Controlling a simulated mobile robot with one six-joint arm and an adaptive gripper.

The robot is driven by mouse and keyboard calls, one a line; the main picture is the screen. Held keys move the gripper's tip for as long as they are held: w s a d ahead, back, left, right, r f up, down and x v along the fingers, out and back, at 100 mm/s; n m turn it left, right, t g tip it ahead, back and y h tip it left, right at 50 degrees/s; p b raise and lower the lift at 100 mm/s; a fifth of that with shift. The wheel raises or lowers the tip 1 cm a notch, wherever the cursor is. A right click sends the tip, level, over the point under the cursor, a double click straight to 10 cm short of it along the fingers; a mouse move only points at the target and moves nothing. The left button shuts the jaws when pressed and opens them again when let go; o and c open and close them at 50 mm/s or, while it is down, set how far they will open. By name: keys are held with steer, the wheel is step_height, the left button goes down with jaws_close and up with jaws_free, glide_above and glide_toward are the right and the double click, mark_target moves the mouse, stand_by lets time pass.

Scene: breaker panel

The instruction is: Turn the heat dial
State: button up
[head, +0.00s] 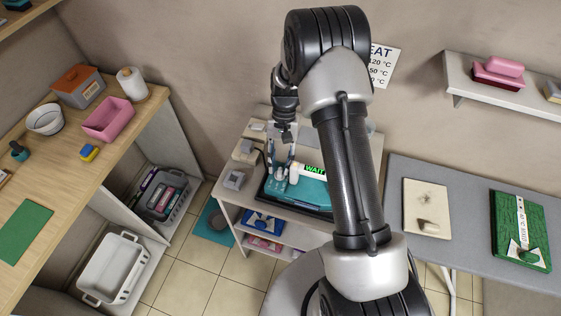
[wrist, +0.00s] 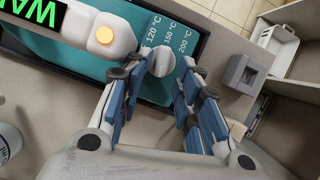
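The heat dial (wrist: 162,61) is a pale round knob on a teal device (head: 309,191). The labels 120 °C, 150 °C and 200 °C stand beside it in the wrist view. My gripper (wrist: 166,66), with blue finger pads, is open, its fingertips on either side of the dial. A gap shows on the right side; on the left I cannot tell whether the finger touches. In the head view my gripper (head: 281,166) is over the left part of the device. A green display (head: 315,169) reads WAIT. An orange light (wrist: 105,35) is on the white arm of the device.
A grey block-shaped item (head: 234,180) stands left of the device on the small table. A wall sign (head: 384,64) lists temperatures, partly hidden by my arm. A wooden counter (head: 140,110) is at left, a grey bench (head: 462,193) at right.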

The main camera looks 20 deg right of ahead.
steer(key=v, duration=0.8)
steer(key=shift+s+a+r, duration=0.1)
steer(key=shift+r, duration=0.05)
